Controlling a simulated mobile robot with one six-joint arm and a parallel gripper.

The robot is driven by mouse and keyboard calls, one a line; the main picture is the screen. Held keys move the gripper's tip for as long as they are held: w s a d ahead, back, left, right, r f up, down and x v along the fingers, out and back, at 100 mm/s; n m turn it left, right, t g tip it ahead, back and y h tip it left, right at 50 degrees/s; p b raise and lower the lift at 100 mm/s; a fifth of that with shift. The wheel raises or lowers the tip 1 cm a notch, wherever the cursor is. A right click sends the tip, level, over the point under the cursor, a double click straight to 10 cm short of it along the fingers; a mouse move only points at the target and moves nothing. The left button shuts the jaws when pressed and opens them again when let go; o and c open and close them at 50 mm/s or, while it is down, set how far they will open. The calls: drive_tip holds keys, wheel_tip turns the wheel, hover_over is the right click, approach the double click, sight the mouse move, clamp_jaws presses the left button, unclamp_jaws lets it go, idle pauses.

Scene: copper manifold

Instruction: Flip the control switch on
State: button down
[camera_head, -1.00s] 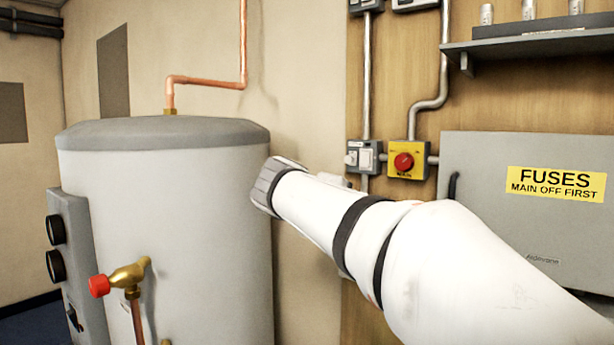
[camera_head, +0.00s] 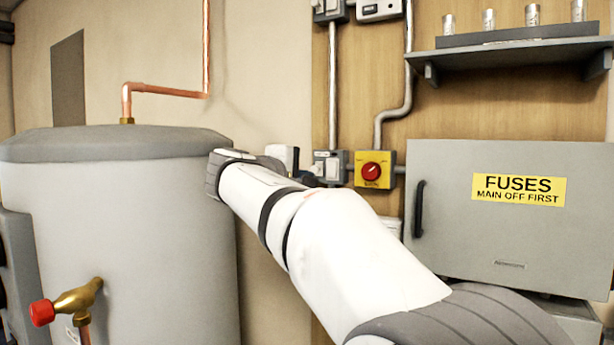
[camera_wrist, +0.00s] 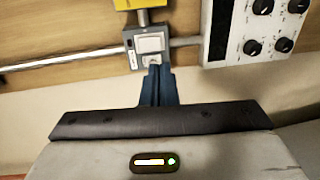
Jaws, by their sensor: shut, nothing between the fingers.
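A small grey switch box (camera_head: 325,165) with white parts is on the wooden board, left of a yellow switch with a red knob (camera_head: 372,169). My gripper (camera_wrist: 156,72) is shut and empty. Its dark blue fingertips overlap the box's edge beside the rocker; I cannot tell whether they touch. In the head view the forearm hides most of the gripper.
The grey tank (camera_head: 120,230) stands left, with a red-capped brass valve (camera_head: 68,302). The grey fuse box (camera_head: 480,245) is right, under a shelf (camera_head: 520,52). A white panel with black knobs (camera_wrist: 262,30) is near the fingers. Metal conduits run along the board.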

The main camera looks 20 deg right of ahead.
sight(331, 170)
drive_tip(key=p+x, duration=0.3)
drive_tip(key=x, duration=0.8)
drive_tip(key=shift+w+d, duration=0.25)
drive_tip(key=shift+w, duration=0.05)
